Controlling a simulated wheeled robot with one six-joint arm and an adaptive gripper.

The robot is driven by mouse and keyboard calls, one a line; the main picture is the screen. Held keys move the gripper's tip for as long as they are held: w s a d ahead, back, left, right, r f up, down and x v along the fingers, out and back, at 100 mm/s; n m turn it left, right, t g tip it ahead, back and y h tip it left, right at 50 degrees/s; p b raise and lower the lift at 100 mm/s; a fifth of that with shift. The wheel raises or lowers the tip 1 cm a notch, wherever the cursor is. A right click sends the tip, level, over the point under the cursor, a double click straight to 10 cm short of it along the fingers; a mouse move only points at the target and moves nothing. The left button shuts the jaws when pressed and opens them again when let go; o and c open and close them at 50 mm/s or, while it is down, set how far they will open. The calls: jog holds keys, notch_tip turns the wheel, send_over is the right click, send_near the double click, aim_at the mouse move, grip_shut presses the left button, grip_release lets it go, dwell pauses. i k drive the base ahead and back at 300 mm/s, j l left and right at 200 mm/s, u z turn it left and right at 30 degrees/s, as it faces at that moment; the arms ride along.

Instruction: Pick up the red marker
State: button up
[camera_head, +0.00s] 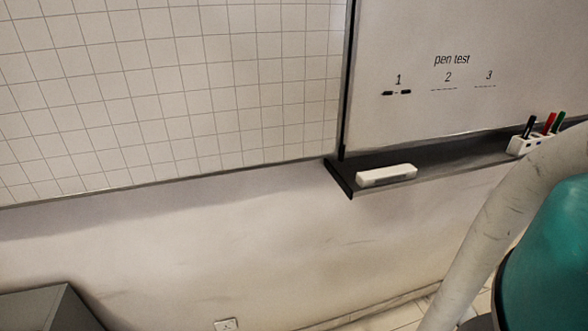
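The red marker (549,122) stands upright, tilted slightly right, in a small white holder (518,146) on the dark tray at the right. The lower part of the red marker is hidden inside the holder. My arm crosses the right side of the view, just below and right of the holder. My gripper is not in view.
The dark tray (440,170) runs under a whiteboard (440,30) marked "pen test". A white eraser (386,175) lies on the tray's left part. A grey box-like cabinet (40,312) stands at the lower left. A wall socket (226,324) is at the bottom.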

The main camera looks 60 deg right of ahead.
aim_at(549, 123)
jog(key=z, duration=2.95)
